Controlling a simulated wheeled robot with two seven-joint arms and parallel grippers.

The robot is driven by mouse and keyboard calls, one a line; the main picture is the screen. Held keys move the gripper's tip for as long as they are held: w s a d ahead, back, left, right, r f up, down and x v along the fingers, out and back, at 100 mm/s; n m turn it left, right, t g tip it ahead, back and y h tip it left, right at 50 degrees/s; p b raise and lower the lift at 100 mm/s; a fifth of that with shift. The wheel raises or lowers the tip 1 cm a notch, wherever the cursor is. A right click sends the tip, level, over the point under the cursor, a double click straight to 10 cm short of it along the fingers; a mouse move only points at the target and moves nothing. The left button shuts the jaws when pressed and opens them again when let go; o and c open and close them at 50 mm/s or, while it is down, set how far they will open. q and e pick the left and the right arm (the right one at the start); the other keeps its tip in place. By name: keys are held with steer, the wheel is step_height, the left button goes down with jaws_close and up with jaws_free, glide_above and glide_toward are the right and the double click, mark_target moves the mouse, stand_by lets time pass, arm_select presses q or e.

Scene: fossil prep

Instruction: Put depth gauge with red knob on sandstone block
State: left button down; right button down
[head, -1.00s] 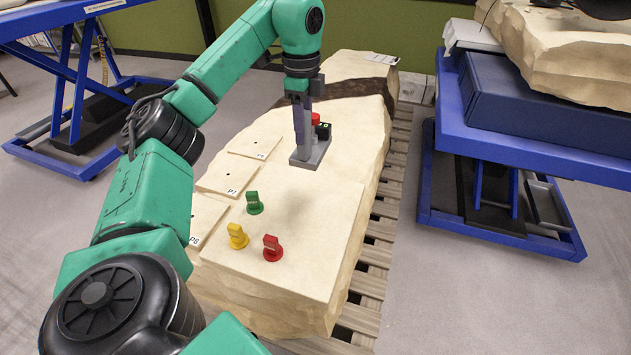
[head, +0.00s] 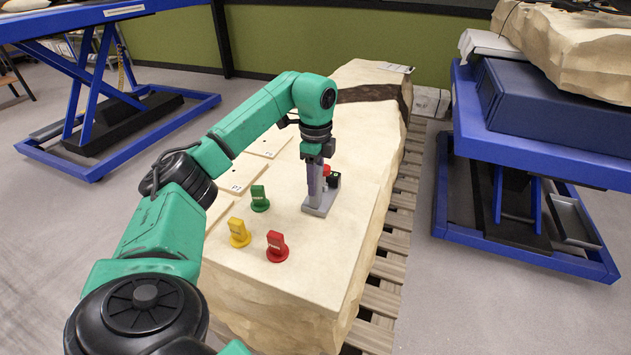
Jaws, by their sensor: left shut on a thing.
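The depth gauge (head: 319,206) has a grey flat base, an upright column, a red knob (head: 327,170) and a small dark box with a green display. It is upright over the pale sandstone block (head: 300,272), right of the green marker. My left gripper (head: 314,178) points down and is shut on the gauge's column, hiding part of it. The base is at or very near the block's top; I cannot tell whether it touches. My right gripper is out of view.
Green (head: 260,198), yellow (head: 239,232) and red (head: 277,246) markers stand on the block near the gauge. Flat labelled plates (head: 234,176) lie along its left side. A wooden pallet (head: 391,270) is underneath. Blue lift tables stand left (head: 75,95) and right (head: 560,150).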

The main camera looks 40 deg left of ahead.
arm_select(q)
steer(key=shift+c, duration=2.2)
jaws_free()
steer(key=shift+r, duration=0.2)
step_height(320, 180, up, 9)
steer(key=p, duration=0.3)
steer(key=shift+f, duration=0.1)
step_height(320, 180, up, 3)
steer(key=shift+r+p, duration=0.1)
steer(key=shift+p, duration=1.1)
steer(key=shift+d, duration=0.1)
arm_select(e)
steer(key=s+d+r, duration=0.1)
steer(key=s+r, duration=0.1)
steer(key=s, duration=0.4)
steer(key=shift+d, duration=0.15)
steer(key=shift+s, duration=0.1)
